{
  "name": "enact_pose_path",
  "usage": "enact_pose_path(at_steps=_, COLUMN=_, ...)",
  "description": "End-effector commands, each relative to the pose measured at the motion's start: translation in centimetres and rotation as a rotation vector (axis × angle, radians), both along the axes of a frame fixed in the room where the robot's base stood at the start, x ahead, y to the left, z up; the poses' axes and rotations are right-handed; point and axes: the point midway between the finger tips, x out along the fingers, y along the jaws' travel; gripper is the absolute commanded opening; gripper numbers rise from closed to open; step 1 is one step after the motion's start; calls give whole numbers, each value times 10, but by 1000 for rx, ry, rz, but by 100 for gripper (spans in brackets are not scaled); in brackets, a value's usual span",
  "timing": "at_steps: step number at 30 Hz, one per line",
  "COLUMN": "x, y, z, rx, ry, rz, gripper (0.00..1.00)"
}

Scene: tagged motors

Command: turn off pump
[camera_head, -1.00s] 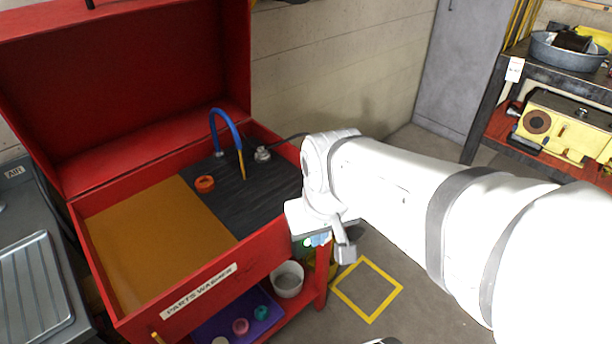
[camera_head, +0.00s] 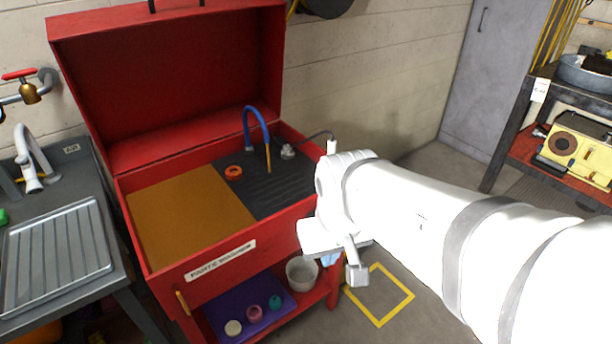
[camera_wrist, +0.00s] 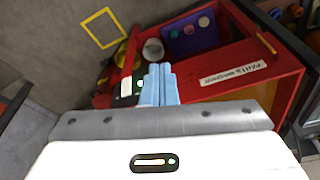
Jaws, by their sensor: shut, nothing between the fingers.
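The red parts washer (camera_head: 150,270) stands open at the left in the head view, with a blue hose (camera_head: 256,118) arching over its dark drain area. In the wrist view, a small dark box with a white label (camera_wrist: 126,87) and a green spot sits by the washer's end, just left of my fingertips. It looks like a switch box, but its setting is too small to read. My gripper (camera_wrist: 160,72) is shut and empty, its light blue fingers together. In the head view my gripper (camera_head: 330,259) is beside the washer's right front corner, partly hidden by my wrist. Contact cannot be told.
A grey bowl (camera_head: 302,272) and a purple mat (camera_head: 238,306) with small round items lie on the washer's lower shelf. A yellow floor square (camera_head: 379,322) lies right of the washer. A rack (camera_head: 517,125) stands at the right.

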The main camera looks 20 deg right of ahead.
Motion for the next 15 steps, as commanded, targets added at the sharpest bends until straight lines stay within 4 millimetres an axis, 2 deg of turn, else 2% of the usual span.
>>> enact_pose_path(at_steps=2, x=0, y=0, z=-4, rx=11, ry=8, rz=-15, gripper=0)
enact_pose_path(at_steps=5, x=-1, y=0, z=-26, rx=73, ry=56, rz=-95, gripper=0)
enact_pose_path(at_steps=8, x=-1, y=2, z=-66, rx=216, ry=152, rz=-279, gripper=0)
enact_pose_path(at_steps=11, x=8, y=6, z=-112, rx=433, ry=272, rz=-556, gripper=0)
enact_pose_path(at_steps=12, x=14, y=6, z=-129, rx=535, ry=319, rz=-678, gripper=0)
enact_pose_path(at_steps=15, x=38, y=-1, z=-165, rx=802, ry=416, rz=-980, gripper=0)
